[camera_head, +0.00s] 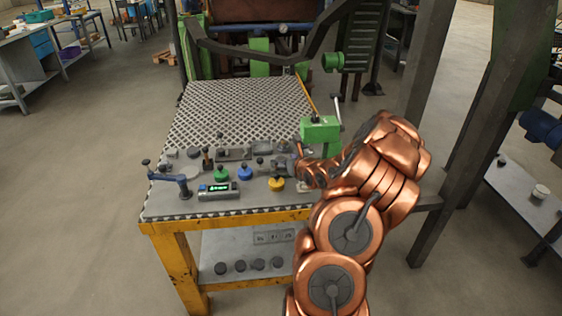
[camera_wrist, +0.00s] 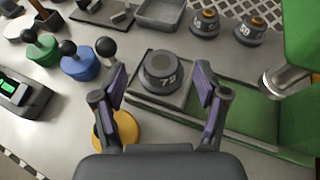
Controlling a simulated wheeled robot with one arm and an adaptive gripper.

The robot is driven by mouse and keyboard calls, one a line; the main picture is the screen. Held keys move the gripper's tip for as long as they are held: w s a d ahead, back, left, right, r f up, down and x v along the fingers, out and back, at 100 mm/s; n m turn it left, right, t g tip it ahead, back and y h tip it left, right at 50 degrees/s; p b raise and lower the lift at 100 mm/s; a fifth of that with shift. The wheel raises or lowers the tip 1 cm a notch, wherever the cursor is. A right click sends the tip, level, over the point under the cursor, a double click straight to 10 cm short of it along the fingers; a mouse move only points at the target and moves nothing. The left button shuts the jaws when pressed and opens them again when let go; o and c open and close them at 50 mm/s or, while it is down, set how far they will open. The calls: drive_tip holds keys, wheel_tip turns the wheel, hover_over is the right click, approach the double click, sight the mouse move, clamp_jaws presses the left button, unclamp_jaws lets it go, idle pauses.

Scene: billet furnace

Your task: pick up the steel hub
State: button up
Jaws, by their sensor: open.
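A dark grey round steel piece marked 79 (camera_wrist: 160,72), which looks like the steel hub, sits on a square grey plate (camera_wrist: 184,97) in the wrist view. It shows a raised collar with a flat top. My gripper (camera_wrist: 160,86) is open, with one purple-padded finger on each side of the piece in the picture and visible gaps between. I cannot tell the height of the fingertips over it. In the head view my gripper (camera_head: 284,168) is over the right front of the workbench (camera_head: 235,108), and I cannot make out the piece there.
Green (camera_wrist: 42,50), blue (camera_wrist: 79,64) and yellow (camera_wrist: 123,128) ball-topped knobs stand left of the piece. A grey tray (camera_wrist: 159,16) and two orange-marked round pieces (camera_wrist: 205,24) (camera_wrist: 249,31) are beyond it. A green vise (camera_head: 320,129) stands to the right. The bench's far mesh area is clear.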

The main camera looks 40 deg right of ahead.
sight(282, 160)
drive_tip(key=shift+p+x, duration=0.55)
drive_tip(key=shift+x, duration=1.25)
drive_tip(key=shift+d+f, duration=0.1)
drive_tip(key=shift+c, duration=0.3)
drive_tip(key=shift+s, duration=0.1)
clamp_jaws()
